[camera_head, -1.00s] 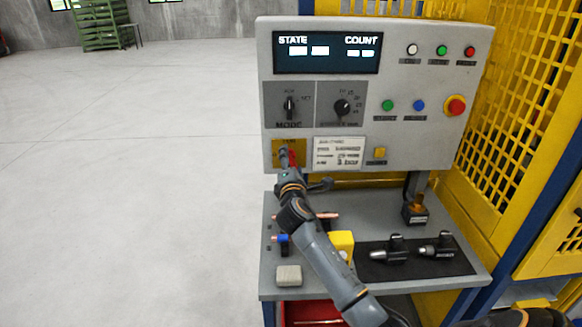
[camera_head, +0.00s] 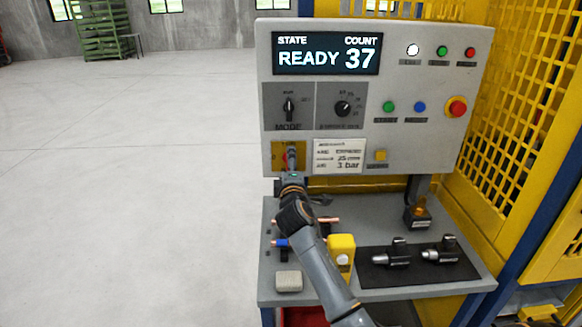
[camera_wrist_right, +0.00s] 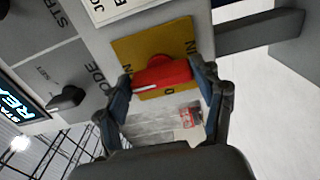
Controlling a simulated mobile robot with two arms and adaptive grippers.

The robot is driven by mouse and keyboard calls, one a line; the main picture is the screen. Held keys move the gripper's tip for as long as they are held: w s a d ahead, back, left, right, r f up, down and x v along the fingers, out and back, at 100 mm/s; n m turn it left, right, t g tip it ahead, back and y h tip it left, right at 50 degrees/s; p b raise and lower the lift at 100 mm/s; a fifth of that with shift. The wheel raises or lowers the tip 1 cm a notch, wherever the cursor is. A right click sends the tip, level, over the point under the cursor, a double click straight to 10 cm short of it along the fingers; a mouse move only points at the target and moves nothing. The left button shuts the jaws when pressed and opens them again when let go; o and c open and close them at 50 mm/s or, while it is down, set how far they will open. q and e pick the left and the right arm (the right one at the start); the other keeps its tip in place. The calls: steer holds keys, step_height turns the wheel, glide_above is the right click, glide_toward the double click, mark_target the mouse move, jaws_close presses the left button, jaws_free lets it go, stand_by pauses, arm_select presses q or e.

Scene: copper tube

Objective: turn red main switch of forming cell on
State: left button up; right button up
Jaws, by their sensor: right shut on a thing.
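The red main switch (camera_wrist_right: 163,75) sits on a yellow plate (camera_wrist_right: 130,50) at the lower left of the grey control panel (camera_head: 405,125). In the right wrist view my right gripper (camera_wrist_right: 166,88) is shut on the switch handle, a finger at each end of it. In the head view the same gripper (camera_head: 291,160) covers most of the switch, and the yellow plate shows around it. The display (camera_head: 326,53) is lit and reads READY and 37. A white lamp (camera_head: 412,50) glows at the panel's top. My left gripper is not in view.
Below the panel a grey shelf (camera_head: 318,295) holds copper tubes, a yellow block (camera_head: 341,254), a grey block (camera_head: 288,281) and black tools on a dark mat (camera_head: 415,276). Yellow mesh guarding (camera_head: 510,100) stands at right. The floor at left is clear.

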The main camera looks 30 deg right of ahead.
steer(key=o, duration=1.2)
steer(key=shift+c, duration=0.2)
steer(key=v, duration=1.2)
